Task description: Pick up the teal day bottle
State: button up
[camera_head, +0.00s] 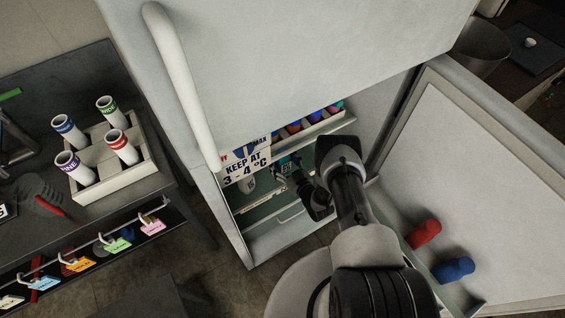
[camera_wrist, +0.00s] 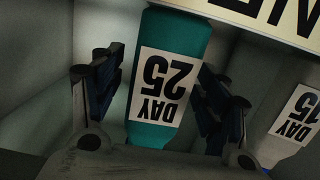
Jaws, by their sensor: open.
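The teal day bottle (camera_wrist: 172,45) stands inside the fridge, with a white label reading DAY 25 that appears upside down in the wrist view. My gripper (camera_wrist: 160,100) is open, with one dark finger on each side of the teal bottle. I cannot tell whether the fingers touch it. In the head view my gripper (camera_head: 285,178) reaches into the open lower part of the fridge, and a bit of the teal bottle (camera_head: 290,164) shows beside it, mostly hidden by the gripper.
A pale bottle labelled DAY 15 (camera_wrist: 292,120) stands close on the right in the wrist view. Coloured items (camera_head: 310,122) fill an upper shelf. The open door (camera_head: 480,170) holds red and blue items.

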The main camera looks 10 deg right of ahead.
jog(key=shift+r, duration=0.1)
jog(key=c, duration=1.4)
